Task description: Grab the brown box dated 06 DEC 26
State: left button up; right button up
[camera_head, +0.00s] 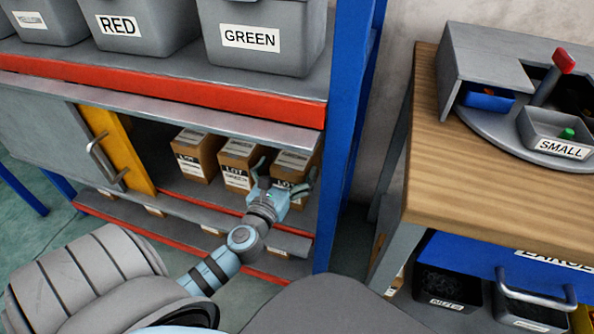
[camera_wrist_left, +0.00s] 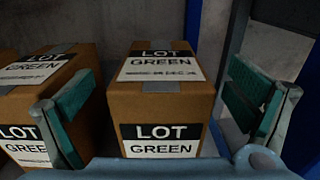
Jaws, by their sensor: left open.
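Three brown boxes stand in a row on the shelf in the head view: the left box (camera_head: 197,157), the middle box (camera_head: 237,163) and the right box (camera_head: 296,160). In the left wrist view a brown box (camera_wrist_left: 158,104) with LOT GREEN labels is in front of my left gripper (camera_wrist_left: 160,112), between its two open fingers in the picture. A second LOT GREEN box (camera_wrist_left: 38,85) is partly behind the left finger. The small date lines are too blurred to read surely. In the head view my left gripper (camera_head: 284,178) is at the right box, hiding part of it.
A blue post (camera_head: 345,130) stands close to the right of the gripper. A red-edged shelf (camera_head: 150,88) with grey bins is above, and a sliding door (camera_head: 50,130) with a handle is at left. A wooden workbench (camera_head: 440,190) stands at right.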

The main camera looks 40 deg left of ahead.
aim_at(294, 158)
pick_arm(q)
jog(key=x, duration=0.4)
jog(key=shift+w+f+b, duration=0.15)
jog(key=shift+f+b, duration=0.15)
jog(key=shift+b, duration=0.1)
jog(key=shift+r, duration=0.1)
jog(key=c, duration=1.8)
jog(key=shift+c, duration=0.8)
pick_arm(e)
jog(key=w, duration=0.2)
jog(key=shift+w+a+r+t, duration=0.1)
jog(key=shift+w+a+t, duration=0.3)
pick_arm(q)
jog(key=shift+r, duration=0.15)
pick_arm(e)
jog(key=shift+r, duration=0.1)
